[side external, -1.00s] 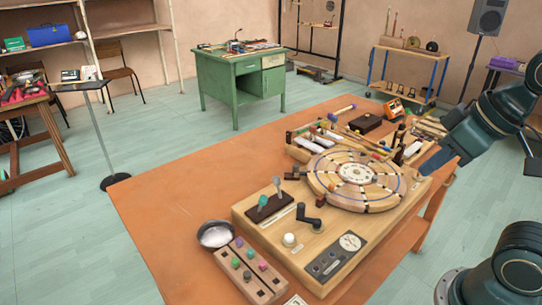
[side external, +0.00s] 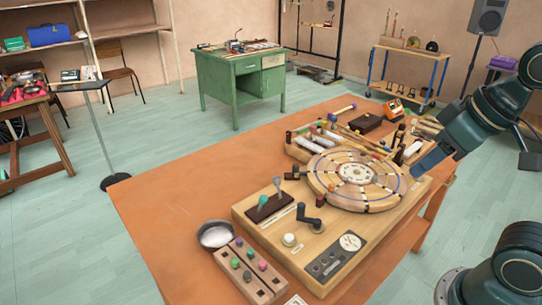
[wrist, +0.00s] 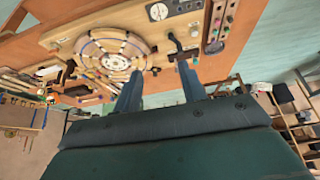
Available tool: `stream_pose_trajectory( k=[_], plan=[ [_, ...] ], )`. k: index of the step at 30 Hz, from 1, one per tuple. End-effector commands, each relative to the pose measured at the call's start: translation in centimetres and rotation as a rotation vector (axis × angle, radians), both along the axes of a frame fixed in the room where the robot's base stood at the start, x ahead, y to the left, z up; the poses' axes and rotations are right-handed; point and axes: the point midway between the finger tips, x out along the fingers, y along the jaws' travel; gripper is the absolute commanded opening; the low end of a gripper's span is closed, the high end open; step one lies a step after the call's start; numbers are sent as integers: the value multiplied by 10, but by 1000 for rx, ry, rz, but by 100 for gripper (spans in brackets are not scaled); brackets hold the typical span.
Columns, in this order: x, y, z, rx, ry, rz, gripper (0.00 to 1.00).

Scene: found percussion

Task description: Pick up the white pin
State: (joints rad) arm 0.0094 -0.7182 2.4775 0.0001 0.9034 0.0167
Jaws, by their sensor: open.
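I cannot make out the white pin for certain. Small pale pegs sit on the round wooden wheel (side external: 330,180), too small to tell apart. A white round-topped knob (side external: 289,240) stands on the wooden box (side external: 262,226) in front of the wheel. A wooden block (side external: 262,283) at the front left holds several coloured pins. My gripper (side external: 420,172) is at the right of the wheel, above the table's right side, and holds nothing that I can see. In the wrist view my gripper (wrist: 159,72) has its two fingers wide apart, with the wheel beyond them at the left.
A bowl (side external: 204,244) with pale contents stands left of the block. A crank (side external: 308,219) and a two-lever panel (side external: 258,212) rise from the box. Trays, mallets and an orange device (side external: 393,107) crowd the back. The table's left side (side external: 165,200) is clear.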

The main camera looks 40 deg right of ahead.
Motion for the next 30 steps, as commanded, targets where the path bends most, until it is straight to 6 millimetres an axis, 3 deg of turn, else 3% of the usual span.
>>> stream_pose_trajectory(
  k=[8, 16, 30],
  plan=[
    [35, -11, 9, 37, 69, -122, 41],
    [85, -31, 11, 85, 151, -288, 41],
    [170, -81, -17, 161, 290, -584, 41]
  ],
)
